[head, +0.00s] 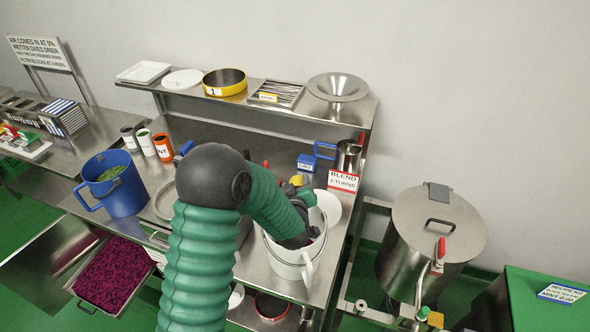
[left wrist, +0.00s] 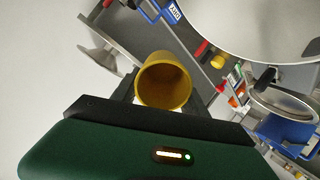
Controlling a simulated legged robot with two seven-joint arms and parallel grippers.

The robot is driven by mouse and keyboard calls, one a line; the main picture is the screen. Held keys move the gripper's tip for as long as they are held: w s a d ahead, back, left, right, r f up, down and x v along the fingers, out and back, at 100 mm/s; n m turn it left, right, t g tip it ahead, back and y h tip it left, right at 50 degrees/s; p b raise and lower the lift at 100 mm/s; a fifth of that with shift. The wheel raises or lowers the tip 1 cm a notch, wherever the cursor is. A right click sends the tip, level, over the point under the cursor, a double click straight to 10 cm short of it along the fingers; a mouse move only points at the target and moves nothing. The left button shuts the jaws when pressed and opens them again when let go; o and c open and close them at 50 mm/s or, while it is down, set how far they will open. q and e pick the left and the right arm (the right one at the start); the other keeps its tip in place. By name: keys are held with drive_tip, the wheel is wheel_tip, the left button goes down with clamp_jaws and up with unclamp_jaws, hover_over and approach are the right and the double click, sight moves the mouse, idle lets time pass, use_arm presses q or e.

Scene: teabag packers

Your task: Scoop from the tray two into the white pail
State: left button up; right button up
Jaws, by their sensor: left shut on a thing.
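My left gripper (head: 301,192) is shut on a yellow scoop (head: 296,180). In the left wrist view the scoop (left wrist: 163,82) shows as a hollow round yellow cup between the fingers; I see no load in it, but its depths are shaded. The white pail (head: 307,271) stands on the steel bench, with my left forearm and wrist above it and hiding much of its mouth. A tray of dark magenta leaf (head: 112,272) lies low at the left; I cannot read a number on it. My right gripper is not in view.
A blue jug (head: 122,196) with green leaf stands left of my arm. A steel pot and the BLEND sign (head: 343,181) stand behind the pail. A shelf (head: 222,101) holds a sieve and a funnel. A large lidded steel drum (head: 427,245) stands at the right.

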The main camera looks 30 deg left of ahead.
use_arm(q)
drive_tip(key=g+h+p, duration=0.1)
drive_tip(key=p, duration=0.2)
drive_tip(key=a+g+h+p, duration=0.1)
drive_tip(key=p, duration=0.2)
drive_tip(key=n+g+h+p, duration=0.1)
drive_tip(key=p, duration=0.2)
drive_tip(key=shift+a+r+g+h+p, duration=0.25)
drive_tip(key=shift+a+g+h+p, duration=0.05)
drive_tip(key=shift+h, duration=0.1)
drive_tip(key=g+h+p, duration=0.1)
drive_tip(key=p, duration=0.2)
drive_tip(key=n+g+h+p, duration=0.1)
drive_tip(key=p, duration=0.2)
drive_tip(key=shift+d+r, duration=0.35)
drive_tip(key=shift+d, duration=0.05)
drive_tip(key=shift+d+f+g+h, duration=0.15)
drive_tip(key=shift+f+g+h, duration=0.15)
drive_tip(key=shift+h, duration=0.5)
drive_tip(key=shift+s+d+g+h, duration=0.1)
drive_tip(key=shift+g+h, duration=0.2)
drive_tip(key=shift+g, duration=0.4)
drive_tip(key=shift+s, duration=0.1)
